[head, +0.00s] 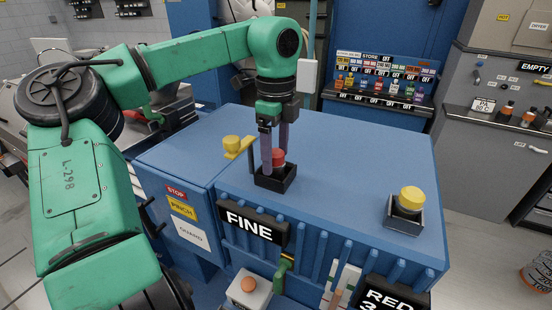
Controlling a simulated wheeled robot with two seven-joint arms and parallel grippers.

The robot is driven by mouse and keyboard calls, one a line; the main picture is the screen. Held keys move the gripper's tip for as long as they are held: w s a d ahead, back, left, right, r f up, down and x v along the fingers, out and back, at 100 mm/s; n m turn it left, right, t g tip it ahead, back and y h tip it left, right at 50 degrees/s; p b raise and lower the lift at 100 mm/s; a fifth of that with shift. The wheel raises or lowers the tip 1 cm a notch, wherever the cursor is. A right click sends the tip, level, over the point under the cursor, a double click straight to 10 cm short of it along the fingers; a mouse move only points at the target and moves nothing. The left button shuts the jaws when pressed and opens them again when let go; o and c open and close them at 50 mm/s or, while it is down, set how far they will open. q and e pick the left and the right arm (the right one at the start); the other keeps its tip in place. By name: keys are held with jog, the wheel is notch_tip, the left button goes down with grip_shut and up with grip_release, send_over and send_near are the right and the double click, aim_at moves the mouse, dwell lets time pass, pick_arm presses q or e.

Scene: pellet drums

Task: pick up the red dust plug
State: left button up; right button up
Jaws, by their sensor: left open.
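The red dust plug (278,156) sits in a small black square holder (277,182) on top of the blue cabinet (340,160). My left gripper (275,160) points down over the holder. Its two dark purple fingers are apart, one in front of the plug at its left and one behind it. The near finger hides part of the plug. I cannot tell whether the fingers touch it. My right gripper is not in view.
A yellow plug (411,197) sits in another black holder (404,217) at the right. The cabinet top between the holders is clear. A colourful store rack (384,80) stands behind.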

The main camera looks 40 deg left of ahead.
pick_arm(q)
jog(key=shift+s, duration=0.15)
jog(key=shift+r, duration=0.1)
jog(key=c, duration=0.3)
jog(key=shift+d, duration=0.1)
grip_shut()
